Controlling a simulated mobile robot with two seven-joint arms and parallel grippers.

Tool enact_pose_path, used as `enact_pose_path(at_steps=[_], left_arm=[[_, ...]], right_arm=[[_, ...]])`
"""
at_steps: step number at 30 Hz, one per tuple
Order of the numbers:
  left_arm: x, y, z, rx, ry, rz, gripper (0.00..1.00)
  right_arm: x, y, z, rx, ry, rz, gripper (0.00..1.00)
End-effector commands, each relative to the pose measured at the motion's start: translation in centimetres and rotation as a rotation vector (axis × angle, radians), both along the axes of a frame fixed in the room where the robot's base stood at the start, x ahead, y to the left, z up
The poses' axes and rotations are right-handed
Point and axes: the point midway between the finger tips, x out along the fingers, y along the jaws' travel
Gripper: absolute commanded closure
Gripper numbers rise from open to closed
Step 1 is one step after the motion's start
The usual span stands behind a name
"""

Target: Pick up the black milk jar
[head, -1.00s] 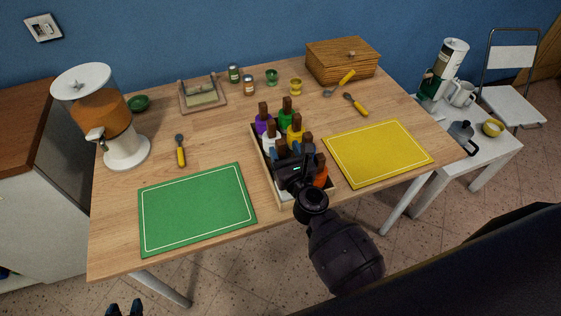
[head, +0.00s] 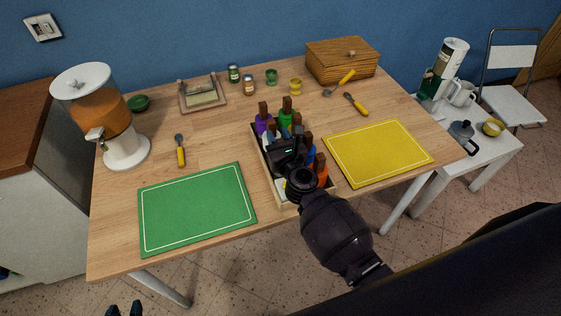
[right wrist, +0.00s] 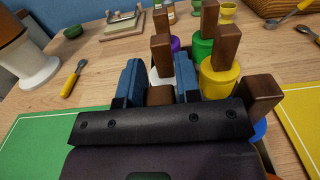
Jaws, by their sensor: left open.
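I cannot make out the black milk jar; my right gripper covers the middle of the crate in the head view. My right gripper (head: 290,134) is over the wooden crate (head: 287,204), pointing away from me. In the right wrist view its two blue fingers (right wrist: 159,75) are apart, with a brown stopper (right wrist: 160,95) between them near the palm. The jar under that stopper is hidden. A white jar stands just beyond the fingers, partly hidden. My left gripper (head: 126,310) shows only its tips at the bottom edge, away from the table.
Purple, green (right wrist: 200,48), yellow (right wrist: 217,78), blue (head: 311,156) and orange (head: 322,172) jars with brown stoppers crowd the crate. A green mat (head: 195,208) lies left, a yellow mat (head: 377,153) right. A dispenser (head: 105,120) stands far left.

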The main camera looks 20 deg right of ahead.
Motion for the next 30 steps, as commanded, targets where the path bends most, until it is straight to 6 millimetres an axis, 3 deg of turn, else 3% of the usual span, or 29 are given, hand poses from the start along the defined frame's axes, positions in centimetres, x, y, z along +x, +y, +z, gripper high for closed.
enact_pose_path(at_steps=[1,6,20,30], left_arm=[[0.0,0.0,0.0,0.0,0.001,0.0,0.57],[0.0,0.0,0.0,0.0,0.001,0.0,0.57],[0.5,-0.1,0.7,0.0,-0.011,-0.002,0.57],[1.4,-0.1,5.5,0.0,-0.043,-0.003,0.57]], right_arm=[[0.0,0.0,0.0,0.0,0.0,0.0,0.77],[0.0,0.0,0.0,0.0,0.0,0.0,1.0],[0.0,0.0,0.8,0.001,-0.004,0.0,1.0],[0.1,0.0,5.4,0.001,-0.007,0.0,1.0]])
